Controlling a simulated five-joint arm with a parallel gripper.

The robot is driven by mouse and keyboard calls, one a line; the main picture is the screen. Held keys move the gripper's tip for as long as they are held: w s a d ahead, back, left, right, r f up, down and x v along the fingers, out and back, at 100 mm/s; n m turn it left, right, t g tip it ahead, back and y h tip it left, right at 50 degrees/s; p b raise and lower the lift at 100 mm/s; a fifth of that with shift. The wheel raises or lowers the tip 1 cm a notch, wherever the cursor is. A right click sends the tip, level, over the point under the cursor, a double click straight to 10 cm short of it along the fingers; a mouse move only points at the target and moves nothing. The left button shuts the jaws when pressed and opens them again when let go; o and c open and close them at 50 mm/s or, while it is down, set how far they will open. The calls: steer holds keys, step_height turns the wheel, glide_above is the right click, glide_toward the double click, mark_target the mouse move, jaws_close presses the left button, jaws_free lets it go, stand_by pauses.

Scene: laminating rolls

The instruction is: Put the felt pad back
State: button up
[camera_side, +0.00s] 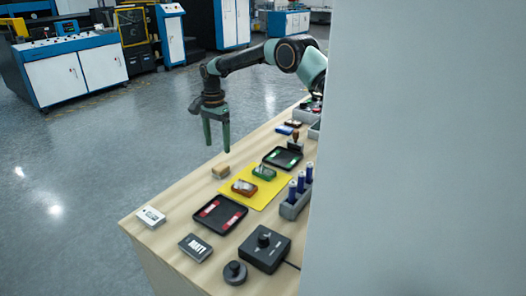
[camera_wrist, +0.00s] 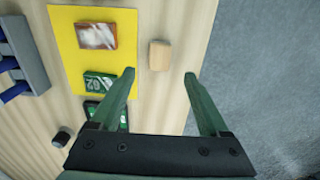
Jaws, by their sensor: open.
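A small tan block (camera_side: 221,171), which may be the felt pad, lies on the wooden table just left of the yellow mat (camera_side: 228,189). The block also shows in the wrist view (camera_wrist: 160,55), beside the yellow mat (camera_wrist: 65,70). My gripper (camera_side: 217,149) is open and empty, with its green fingers pointing down above the block. In the wrist view my gripper (camera_wrist: 160,74) has the block between and just beyond its fingertips, apparently not touching it. An orange-brown piece (camera_side: 244,188) and a green piece (camera_side: 264,172) lie on the mat.
Black trays with red pieces (camera_side: 220,229) and green pieces (camera_side: 270,157) flank the mat. A grey panel (camera_side: 425,150) hides the right side.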

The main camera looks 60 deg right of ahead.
steer(key=s+a+r+n+t, duration=0.1)
steer(key=s+a+r+n, duration=0.35)
steer(key=r, duration=0.45)
steer(key=s+a+r+n+t, duration=0.2)
steer(key=s+a+r+n, duration=0.15)
steer(key=s+r, duration=0.4)
steer(key=s+a+f+n+t, duration=0.1)
steer(key=s+a+n, duration=0.3)
steer(key=s+n, duration=0.6)
steer(key=s+t, duration=0.1)
steer(key=s, duration=0.2)
steer(key=shift+s+a+t, duration=0.2)
steer(key=shift+a+t, duration=0.1)
